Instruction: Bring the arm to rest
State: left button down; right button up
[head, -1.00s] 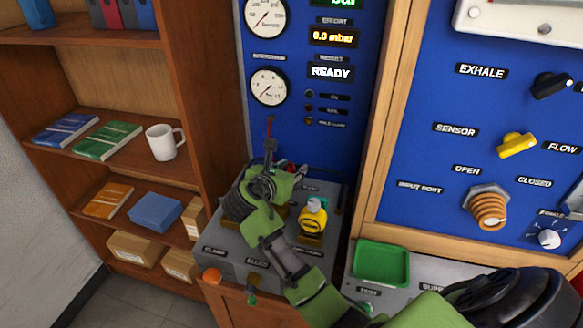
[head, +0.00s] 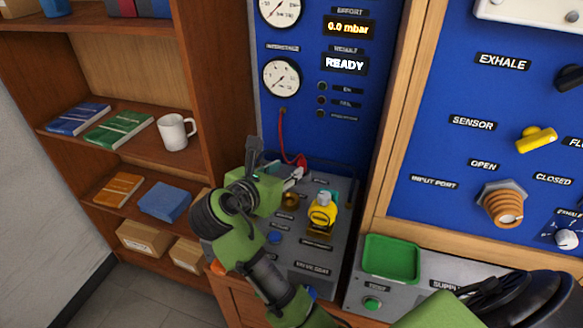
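My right arm enters from the lower right in green and black sections and reaches over the grey bench console (head: 325,255). Its gripper (head: 290,174) is over the console's back left part, left of the yellow bottle-shaped part (head: 322,214) and apart from it. A dark grey piece sticks up at the wrist and a light grey tip points right, close to the end of the red lead (head: 283,140). I cannot tell whether the fingers are open or whether they touch the lead's end. My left gripper is not in view.
The blue gauge panel (head: 305,100) rises behind the gripper, reading READY. A wooden shelf with a white mug (head: 175,132) stands at left. A green tray (head: 391,258) lies right of the console. The blue valve panel (head: 440,150) stands at right.

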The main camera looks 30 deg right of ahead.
jog(key=shift+s+a+r, duration=0.1)
jog(key=shift+s+a, duration=0.05)
jog(key=shift+a, duration=0.1)
dwell(0.3)
